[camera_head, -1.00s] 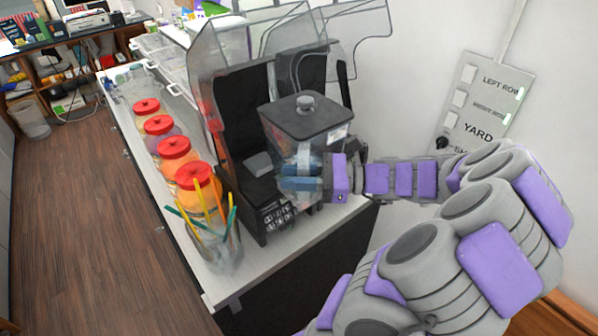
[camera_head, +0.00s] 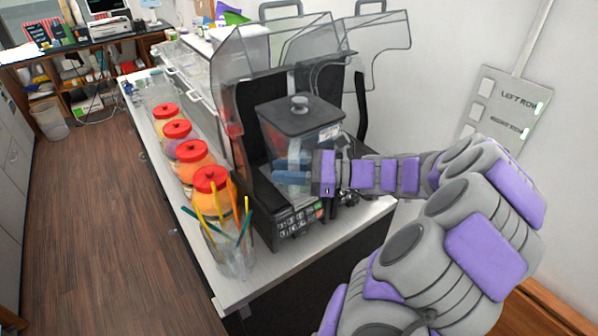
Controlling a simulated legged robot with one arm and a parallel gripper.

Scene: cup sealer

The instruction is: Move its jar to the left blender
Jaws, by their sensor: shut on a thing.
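The clear blender jar (camera_head: 278,140) with its black lid (camera_head: 299,112) is held upright by my gripper (camera_head: 293,172). The blue fingers are shut on the jar's front side, and my arm reaches in from the right. The left blender (camera_head: 296,219) is a black base with a keypad at the front and a clear raised hood (camera_head: 232,62). The jar is over or on this base, in front of its black back. I cannot tell whether the jar's bottom touches the base, as the fingers and jar hide the seat.
A second clear hood (camera_head: 385,40) stands behind, to the right. Several red-lidded jars (camera_head: 211,180) line the counter (camera_head: 245,290) on the left. A clear cup of coloured straws (camera_head: 232,250) stands near the base's front left. A wall sign (camera_head: 500,105) is at right.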

